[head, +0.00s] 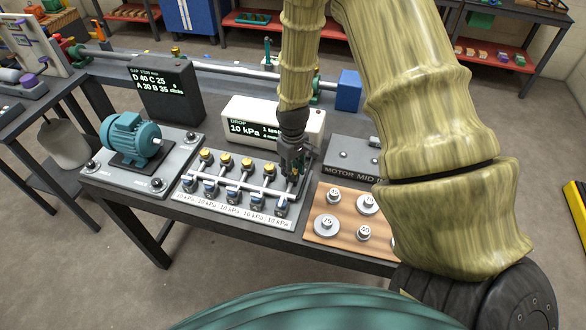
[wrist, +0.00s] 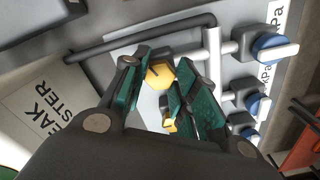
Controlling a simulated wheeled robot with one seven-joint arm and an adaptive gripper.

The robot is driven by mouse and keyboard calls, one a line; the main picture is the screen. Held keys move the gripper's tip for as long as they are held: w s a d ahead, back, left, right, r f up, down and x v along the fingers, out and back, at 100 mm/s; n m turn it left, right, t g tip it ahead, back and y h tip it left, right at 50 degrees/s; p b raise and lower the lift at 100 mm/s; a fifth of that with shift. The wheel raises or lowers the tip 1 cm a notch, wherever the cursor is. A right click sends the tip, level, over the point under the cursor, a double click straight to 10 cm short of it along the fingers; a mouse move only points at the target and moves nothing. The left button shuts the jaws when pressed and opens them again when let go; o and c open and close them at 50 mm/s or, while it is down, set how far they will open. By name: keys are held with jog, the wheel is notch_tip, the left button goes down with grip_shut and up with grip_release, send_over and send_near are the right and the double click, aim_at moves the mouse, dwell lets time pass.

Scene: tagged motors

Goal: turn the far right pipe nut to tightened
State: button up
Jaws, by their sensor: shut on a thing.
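My gripper (head: 292,172) points down over the right end of a pipe rack (head: 232,188) on the bench. In the head view it hides the far right pipe nut; the other yellow nuts (head: 246,165) stand in a row to its left. In the wrist view my gripper (wrist: 160,80) has its green-padded fingers on both sides of a yellow hex nut (wrist: 159,72) with a dark mark on top, and is shut on it. Another yellow nut (wrist: 168,126) shows partly behind the fingers. I cannot tell how tight the gripped nut is.
Blue-handled valves (head: 231,197) line the rack's front, above labels reading 10 kPa. A white tester box (head: 272,122) reading DROP 10 kPa stands behind. A teal motor (head: 132,136) is at left, a wooden board (head: 345,232) with round weights at right.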

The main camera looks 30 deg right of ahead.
jog(key=m, duration=0.4)
jog(key=shift+m, duration=0.4)
jog(key=shift+c, duration=0.2)
jog(key=o, duration=1.1)
jog(key=shift+c, duration=0.2)
jog(key=shift+r, duration=0.15)
jog(key=shift+r, duration=0.25)
notch_tip(320, 180, up, 11)
jog(key=shift+d+r, duration=0.1)
